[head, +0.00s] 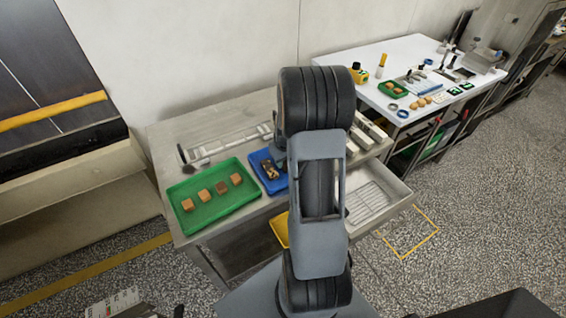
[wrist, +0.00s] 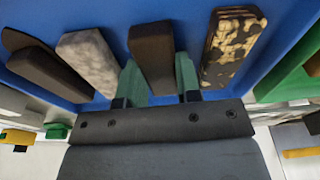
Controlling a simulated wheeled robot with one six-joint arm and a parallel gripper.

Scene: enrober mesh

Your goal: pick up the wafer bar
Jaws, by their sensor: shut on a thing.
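A blue tray (wrist: 110,14) holds several bars side by side in the wrist view. My gripper (wrist: 156,76) has its two green fingers on either side of a plain dark brown bar (wrist: 152,48) and is shut on it. I cannot tell whether this bar is the wafer bar or whether it is clear of the tray floor. To its left are a grey marbled bar (wrist: 88,60) and a dark bar (wrist: 45,68); to its right is a black bar with gold patches (wrist: 232,45). In the head view my arm hides the gripper and part of the blue tray (head: 274,190).
A green tray (head: 217,210) with several brown cubes stands left of the blue tray on the grey bench. An open drawer (head: 375,200) juts out at the right, and a yellow bin (head: 279,230) shows below. A white table (head: 410,60) with tools stands behind right.

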